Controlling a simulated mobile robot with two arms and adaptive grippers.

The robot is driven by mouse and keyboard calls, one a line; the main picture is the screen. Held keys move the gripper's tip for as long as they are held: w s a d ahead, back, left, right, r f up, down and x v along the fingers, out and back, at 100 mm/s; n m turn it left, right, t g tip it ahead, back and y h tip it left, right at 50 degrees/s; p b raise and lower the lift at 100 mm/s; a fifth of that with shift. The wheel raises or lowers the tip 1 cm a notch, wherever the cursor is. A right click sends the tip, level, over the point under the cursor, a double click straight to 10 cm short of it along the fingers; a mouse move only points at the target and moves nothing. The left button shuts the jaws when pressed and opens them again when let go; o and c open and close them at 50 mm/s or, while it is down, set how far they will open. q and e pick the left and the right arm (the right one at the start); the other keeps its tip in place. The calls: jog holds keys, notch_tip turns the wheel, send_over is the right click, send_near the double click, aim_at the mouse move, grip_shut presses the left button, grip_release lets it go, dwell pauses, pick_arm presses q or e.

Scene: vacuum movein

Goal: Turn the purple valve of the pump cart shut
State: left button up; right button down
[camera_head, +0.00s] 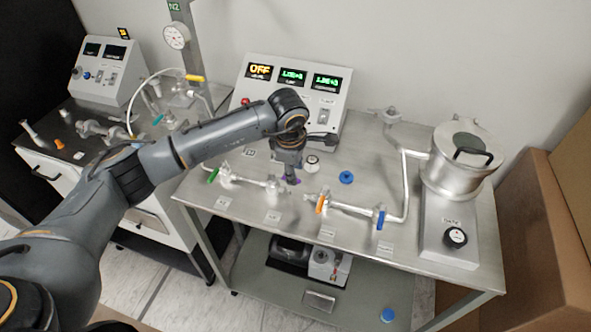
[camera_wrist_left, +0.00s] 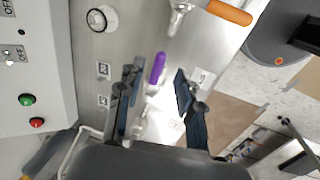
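The purple valve handle (camera_wrist_left: 157,68) shows in the left wrist view between the two dark fingers of my left gripper. There is a visible gap on each side of it, so the fingers are apart and do not appear to grip it. In the head view only a bit of the purple valve (camera_head: 292,181) shows beneath my left gripper (camera_head: 289,170), which points down over the pump cart (camera_head: 400,244). The valve sits on the glass-like pipe line along the cart top. My right gripper is in neither view.
Green (camera_head: 213,175), orange (camera_head: 320,204) and blue (camera_head: 381,219) valve handles lie along the same pipe line. A control box (camera_head: 300,75) stands behind my gripper. A metal pot (camera_head: 456,170) is at the right, beside cardboard boxes (camera_head: 560,230).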

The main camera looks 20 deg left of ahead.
aim_at(285, 179)
pick_arm(q)
jog(key=shift+w+f+p, duration=0.15)
jog(key=shift+w+f, duration=0.05)
jog(key=shift+f, duration=0.6)
jog(key=shift+w+f+p, duration=0.15)
jog(key=shift+f, duration=0.6)
jog(key=shift+c, duration=0.2)
grip_shut()
